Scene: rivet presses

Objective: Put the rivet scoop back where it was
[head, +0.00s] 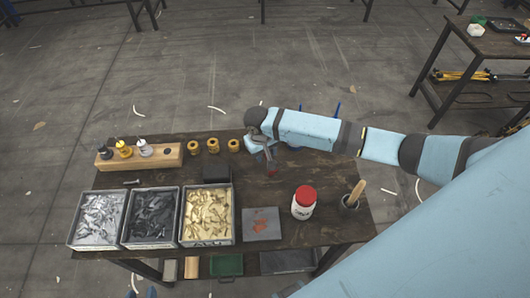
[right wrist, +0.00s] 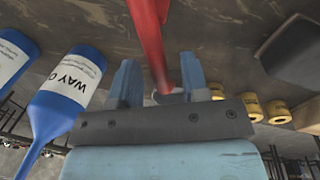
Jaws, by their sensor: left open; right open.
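My right arm reaches in from the right over the table. Its gripper (right wrist: 158,78) is open, with its two blue fingers apart. A red bar-like handle (right wrist: 149,35) runs down between the fingers and ends near a small greyish part; the fingers do not close on it. In the head view a reddish piece (head: 270,161) shows just below the wrist. I cannot tell for sure that this is the rivet scoop, and its far end is hidden. My left gripper (head: 142,292) shows only as two blue fingertips at the bottom edge, apart and empty, in front of the table.
Three bins hold silver (head: 99,218), dark (head: 151,216) and brass (head: 208,213) rivets. Blue bottles (right wrist: 73,88) stand near the right gripper.

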